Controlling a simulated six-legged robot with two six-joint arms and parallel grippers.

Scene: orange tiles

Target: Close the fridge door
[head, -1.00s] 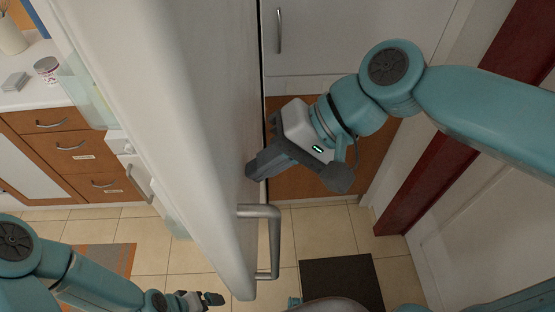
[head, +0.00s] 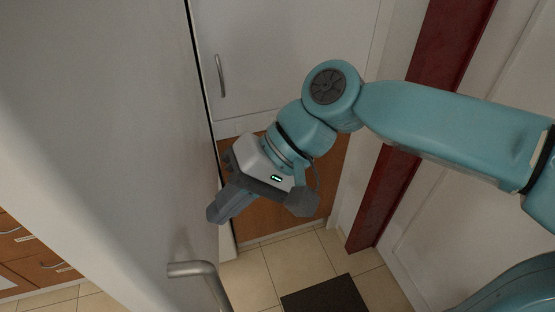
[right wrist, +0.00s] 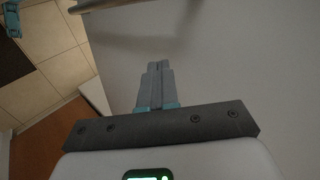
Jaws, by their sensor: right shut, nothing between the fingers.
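The fridge door (head: 110,130) is a large pale panel that fills the left of the head view, standing out from the fridge. Its grey metal bar handle (head: 197,270) shows at the bottom of the head view. In the right wrist view the door's plain face (right wrist: 250,60) fills the right side, with a bar like the handle (right wrist: 100,5) at the top edge. My right gripper (head: 214,216) is shut and empty, close to the door's outer face above the handle; I cannot tell whether it touches. My left gripper is out of view.
A white cabinet front with a handle (head: 221,76) stands behind, above a brown panel (head: 265,205). A dark red post (head: 385,185) and white wall are at right. A dark mat (head: 325,295) lies on the tiled floor. Brown drawers (head: 40,265) show at lower left.

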